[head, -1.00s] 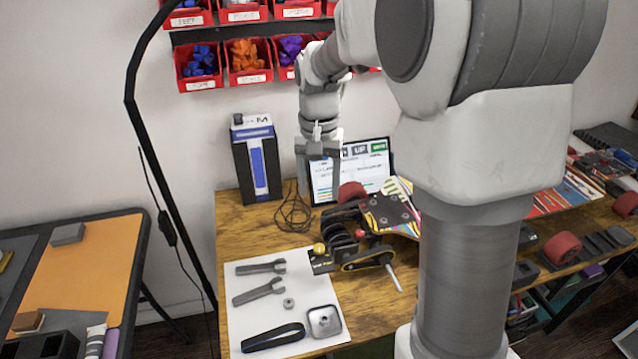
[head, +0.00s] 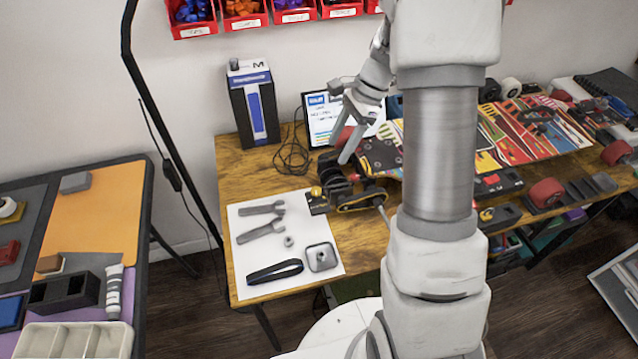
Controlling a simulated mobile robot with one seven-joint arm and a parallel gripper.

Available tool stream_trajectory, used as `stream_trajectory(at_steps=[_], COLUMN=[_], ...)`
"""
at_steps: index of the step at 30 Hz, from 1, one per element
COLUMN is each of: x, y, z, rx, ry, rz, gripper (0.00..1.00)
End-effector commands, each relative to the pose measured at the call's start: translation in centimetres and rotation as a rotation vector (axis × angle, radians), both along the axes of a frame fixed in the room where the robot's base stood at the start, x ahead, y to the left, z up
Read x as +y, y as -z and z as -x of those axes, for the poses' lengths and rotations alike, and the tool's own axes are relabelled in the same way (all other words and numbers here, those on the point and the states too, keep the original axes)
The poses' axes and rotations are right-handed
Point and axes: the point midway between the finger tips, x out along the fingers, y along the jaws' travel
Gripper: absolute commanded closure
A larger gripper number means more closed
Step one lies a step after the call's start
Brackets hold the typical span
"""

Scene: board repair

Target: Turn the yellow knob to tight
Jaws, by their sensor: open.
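The yellow knob (head: 316,191) is a small round piece on the left end of a dark clamp-like device (head: 345,197) with a grey handle rod, at the edge of the white sheet. My gripper (head: 341,154) is open and empty. It hangs above and behind the device, up and to the right of the knob in the picture, with its fingers angled down. It appears apart from the knob. The knob is too small for me to read its setting.
A skateboard deck (head: 382,155) lies just behind the device, partly hidden by my arm. A tablet (head: 322,120) stands behind.

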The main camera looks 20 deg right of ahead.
Motion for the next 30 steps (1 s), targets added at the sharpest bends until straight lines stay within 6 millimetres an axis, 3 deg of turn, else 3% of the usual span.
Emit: stream_trajectory(at_steps=[6,15,21,30], x=[1.9,4.2,5.0,5.2], y=[4.8,10.2,12.0,12.4], z=[0.3,0.5,0.5,0.5], rx=[0.006,0.004,0.001,0.0], ry=[-0.002,-0.003,-0.004,-0.003], rz=[-0.001,0.0,0.001,0.001], gripper=[0.36,0.36,0.36,0.36])
